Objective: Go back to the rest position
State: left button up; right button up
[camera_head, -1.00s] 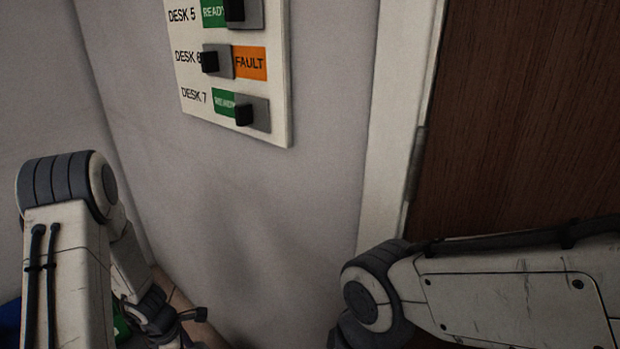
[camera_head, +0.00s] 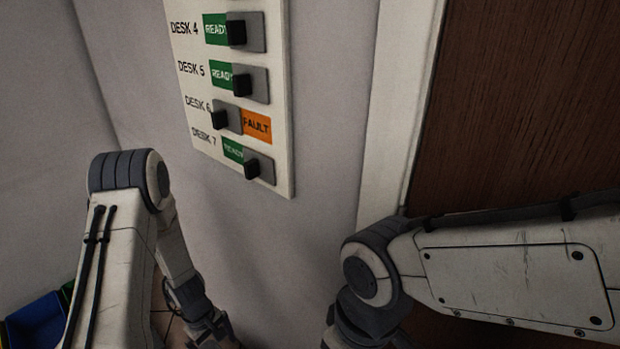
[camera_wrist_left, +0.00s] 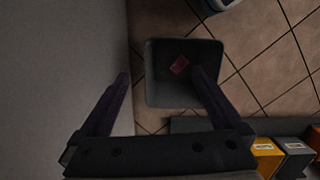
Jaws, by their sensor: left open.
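My left gripper (camera_wrist_left: 160,78) is open, with its two dark fingers spread and nothing seen between them. In the head view, my left arm reaches down and its gripper is cut off at the bottom edge. In the left wrist view, the gripper points down over the floor beside a grey wall. My right arm comes in from the right in the head view; its gripper is below the frame.
A status board (camera_head: 283,100) hangs on the wall; Desk 6 shows FAULT, Desks 4, 5 and 7 READY. A brown door (camera_head: 520,110) is at right. A grey bin (camera_wrist_left: 170,92) with a red item (camera_wrist_left: 180,65) stands on tiles. A blue bin (camera_head: 35,322) is at lower left.

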pick_arm(q)
jog(key=s+d+r+m+p, duration=0.1)
jog(key=d+r+m+p, duration=0.2)
jog(key=r+m+p, duration=0.2)
jog(key=shift+s+d+r+m+g+y+p, duration=0.25)
jog(key=shift+m+g+y+p, duration=0.15)
jog(key=shift+m+p, duration=1.05)
jog(key=shift+w+r, duration=0.1)
jog(key=shift+w, duration=0.05)
